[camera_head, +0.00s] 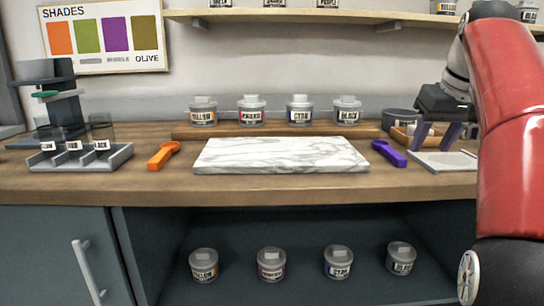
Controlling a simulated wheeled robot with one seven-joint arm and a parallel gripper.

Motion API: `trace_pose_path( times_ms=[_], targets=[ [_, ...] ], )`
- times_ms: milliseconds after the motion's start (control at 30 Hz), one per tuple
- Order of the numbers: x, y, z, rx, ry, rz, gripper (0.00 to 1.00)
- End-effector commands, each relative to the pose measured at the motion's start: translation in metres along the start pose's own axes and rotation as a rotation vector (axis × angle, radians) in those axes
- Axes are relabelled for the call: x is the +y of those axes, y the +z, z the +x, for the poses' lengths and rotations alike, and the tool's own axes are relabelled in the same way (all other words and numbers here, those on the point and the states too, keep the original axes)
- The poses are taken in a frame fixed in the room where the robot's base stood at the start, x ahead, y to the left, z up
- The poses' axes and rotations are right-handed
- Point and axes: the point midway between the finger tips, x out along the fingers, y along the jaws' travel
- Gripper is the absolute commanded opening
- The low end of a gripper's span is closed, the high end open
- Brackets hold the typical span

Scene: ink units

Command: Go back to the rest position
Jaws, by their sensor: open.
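My gripper (436,138) hangs at the right over the wooden counter (250,190), pointing down. Its two fingers are apart and nothing shows between them. It is above or near a pale board (440,160); I cannot tell how high. My red arm fills the right edge and hides part of the counter there. A white marble slab (280,155) lies bare in the middle of the counter.
An orange scoop (163,154) and a purple scoop (390,153) flank the slab. Several labelled jars (250,110) stand on a riser behind; more (272,264) sit in the open cabinet below. A grey tray (80,158) holds containers at left. A shelf (300,15) runs above.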

Motion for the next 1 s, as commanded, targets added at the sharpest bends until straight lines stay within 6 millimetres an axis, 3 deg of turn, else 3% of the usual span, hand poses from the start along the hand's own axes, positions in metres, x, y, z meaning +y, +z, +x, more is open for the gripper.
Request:
trace_pose_path(
  times_ms=[333,567,767,1000],
  targets=[
    [-0.026,0.022,0.007,0.01,-0.004,0.02,0.46],
    [-0.056,0.056,0.022,0.021,-0.004,0.037,0.46],
    [-0.097,0.12,0.053,0.041,0.001,0.046,0.46],
    [-0.138,0.222,0.115,0.069,0.01,0.04,0.46]
  ],
)
